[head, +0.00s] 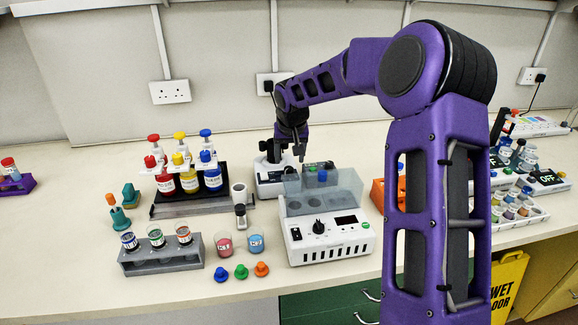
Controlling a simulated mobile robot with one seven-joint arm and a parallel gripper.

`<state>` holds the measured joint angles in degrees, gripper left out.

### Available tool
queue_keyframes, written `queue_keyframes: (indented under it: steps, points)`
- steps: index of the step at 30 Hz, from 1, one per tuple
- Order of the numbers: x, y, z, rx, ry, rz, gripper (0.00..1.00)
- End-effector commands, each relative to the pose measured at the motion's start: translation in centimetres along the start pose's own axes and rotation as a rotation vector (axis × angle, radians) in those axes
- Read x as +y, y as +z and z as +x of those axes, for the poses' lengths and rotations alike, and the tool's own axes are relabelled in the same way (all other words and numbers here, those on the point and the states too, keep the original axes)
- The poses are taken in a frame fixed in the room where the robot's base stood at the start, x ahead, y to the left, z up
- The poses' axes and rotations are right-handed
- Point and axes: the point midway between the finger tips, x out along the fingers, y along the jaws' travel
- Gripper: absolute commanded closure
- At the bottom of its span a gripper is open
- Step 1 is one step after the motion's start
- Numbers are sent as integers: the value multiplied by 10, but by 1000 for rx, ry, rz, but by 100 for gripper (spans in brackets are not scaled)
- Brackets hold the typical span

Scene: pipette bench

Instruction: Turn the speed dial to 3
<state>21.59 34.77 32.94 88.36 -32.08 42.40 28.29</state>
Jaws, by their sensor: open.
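The speed dial appears to be the black knob (318,227) on the front panel of a white benchtop machine (331,249). Its setting is too small to read. My gripper (291,152) is open, pointing down above and behind the machine, apart from the knob. Nothing shows between its fingers.
A rack of red, yellow and blue bottles (189,181) stands left of the machine. Nearer are a grey vial rack (161,259), two small beakers and loose coloured caps (241,271). A small black-topped vial (240,216) stands close to the machine's left side. My arm hides bench at the right.

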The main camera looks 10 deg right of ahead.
Motion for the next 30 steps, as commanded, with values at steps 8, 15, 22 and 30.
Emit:
queue_keyframes:
  steps: [8, 15, 22, 30]
  points:
    - [0, 0, 41, -1, 0, 0, 33]
    - [0, 0, 49, 1, 0, -1, 33]
    - [0, 0, 49, 1, 0, -1, 43]
    - [0, 0, 49, 1, 0, -1, 92]
